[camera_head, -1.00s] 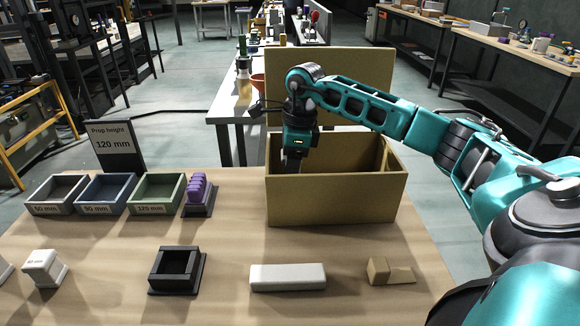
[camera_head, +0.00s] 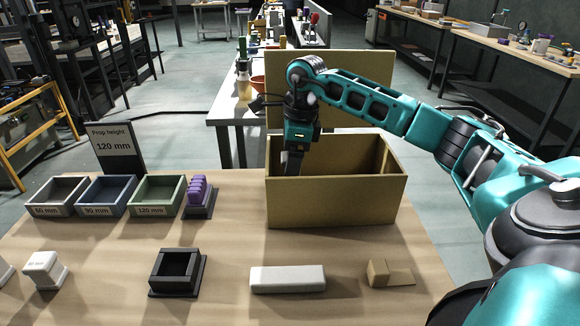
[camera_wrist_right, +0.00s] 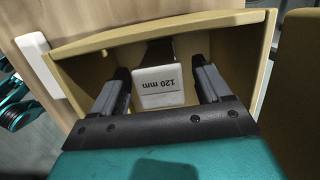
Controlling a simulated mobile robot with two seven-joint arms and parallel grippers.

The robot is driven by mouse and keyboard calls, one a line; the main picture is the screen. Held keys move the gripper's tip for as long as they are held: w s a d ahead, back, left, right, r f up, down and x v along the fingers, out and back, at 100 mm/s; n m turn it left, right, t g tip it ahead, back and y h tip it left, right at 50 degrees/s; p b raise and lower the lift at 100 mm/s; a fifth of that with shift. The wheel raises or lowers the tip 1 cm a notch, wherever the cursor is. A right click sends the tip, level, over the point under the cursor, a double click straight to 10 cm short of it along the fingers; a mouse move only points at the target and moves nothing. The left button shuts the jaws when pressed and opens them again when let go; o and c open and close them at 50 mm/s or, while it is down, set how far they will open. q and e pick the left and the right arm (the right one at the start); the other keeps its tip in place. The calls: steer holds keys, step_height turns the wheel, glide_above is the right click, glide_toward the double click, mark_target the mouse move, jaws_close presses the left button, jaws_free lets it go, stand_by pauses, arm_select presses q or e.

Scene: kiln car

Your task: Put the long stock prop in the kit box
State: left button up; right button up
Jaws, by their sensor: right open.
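The kit box (camera_head: 335,203) is a tan open box at the back right of the table, its lid raised behind it. My right gripper (camera_head: 291,168) points down into its left part. In the right wrist view, my right gripper (camera_wrist_right: 164,88) is open, a finger on each side of a white prop end marked 120 mm (camera_wrist_right: 160,86). Gaps show between prop and fingers. The prop is within the box walls; its lower part is hidden, and the head view does not show it. A long white block (camera_head: 288,279) lies on the table before the box. My left gripper is not in view.
Three labelled trays (camera_head: 158,194), a purple ribbed piece (camera_head: 199,190) and a "Prop height 120 mm" sign (camera_head: 113,146) stand at left. A black square holder (camera_head: 177,272), a small white prop (camera_head: 44,268) and a tan wedge (camera_head: 389,273) are in front.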

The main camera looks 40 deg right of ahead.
steer(key=r, duration=0.3)
steer(key=r+p, duration=0.1)
steer(key=r, duration=0.2)
steer(key=s+d+r, duration=0.1)
steer(key=r, duration=0.2)
steer(key=shift+r, duration=0.35)
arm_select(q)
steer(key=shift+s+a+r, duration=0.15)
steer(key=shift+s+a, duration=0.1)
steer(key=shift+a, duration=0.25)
arm_select(e)
steer(key=shift+d+r, duration=0.1)
steer(key=shift+r, duration=0.2)
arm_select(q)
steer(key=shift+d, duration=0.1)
